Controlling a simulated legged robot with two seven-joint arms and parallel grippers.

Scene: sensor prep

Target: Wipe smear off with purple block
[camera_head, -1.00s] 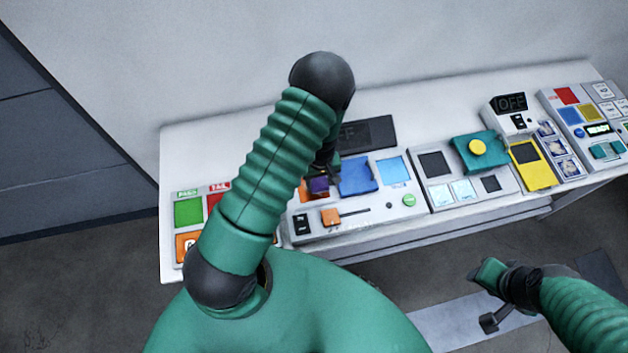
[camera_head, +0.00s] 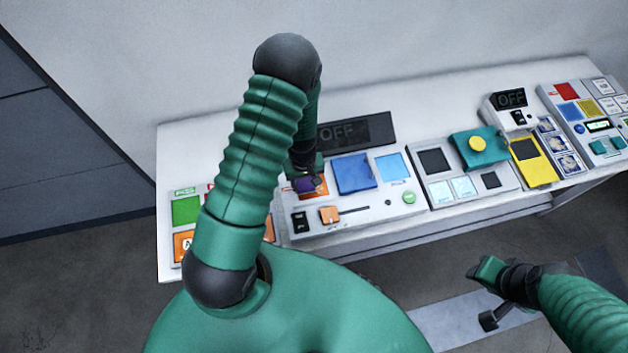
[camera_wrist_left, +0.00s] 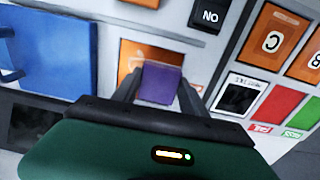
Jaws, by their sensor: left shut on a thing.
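The purple block (camera_head: 304,184) is between the fingers of my left gripper (camera_head: 306,178), over the orange square (camera_head: 321,190) on the middle panel. In the left wrist view the purple block (camera_wrist_left: 161,83) sits between the two dark fingertips (camera_wrist_left: 160,90), which are shut on it. I cannot make out a smear; the block and fingers hide part of the square. My right gripper (camera_head: 488,273) is low on the right, away from the table, its jaws unclear.
A raised blue plate (camera_head: 354,174) stands right of the orange square. An orange slider (camera_head: 329,215) is below it, and a dark OFF display (camera_head: 352,133) stands behind. A teal block with a yellow knob (camera_head: 477,145) is further right. My left arm hides part of the left panel.

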